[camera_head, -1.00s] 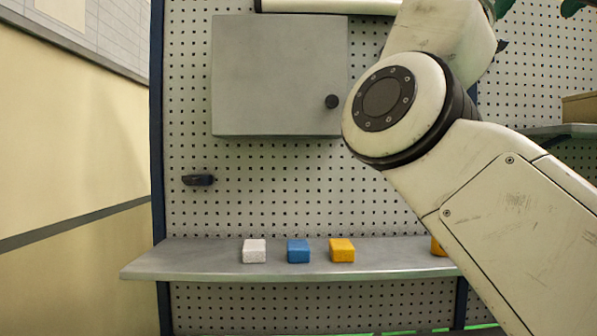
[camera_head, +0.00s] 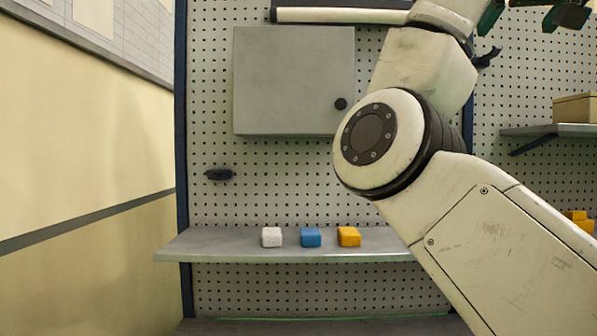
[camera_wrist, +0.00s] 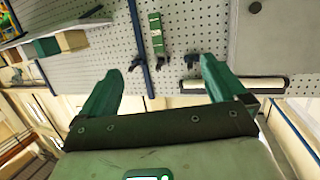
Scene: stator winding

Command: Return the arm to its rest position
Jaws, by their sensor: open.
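My gripper (camera_wrist: 164,82) shows in the wrist view with its two green fingers spread apart and nothing between them. In the head view my gripper's dark green fingers (camera_head: 520,14) are partly cut off at the top right edge. My white arm rises from the lower right, bends at a round joint and leans up to the right. The gripper faces the pegboard wall (camera_head: 265,190) and appears apart from it.
A grey shelf (camera_head: 220,246) holds a white block (camera_head: 272,237), a blue block (camera_head: 311,237) and a yellow block (camera_head: 349,237). A grey cabinet (camera_head: 290,80) and a white tube lamp (camera_head: 340,16) hang above. A cardboard box (camera_head: 575,108) sits on a right shelf.

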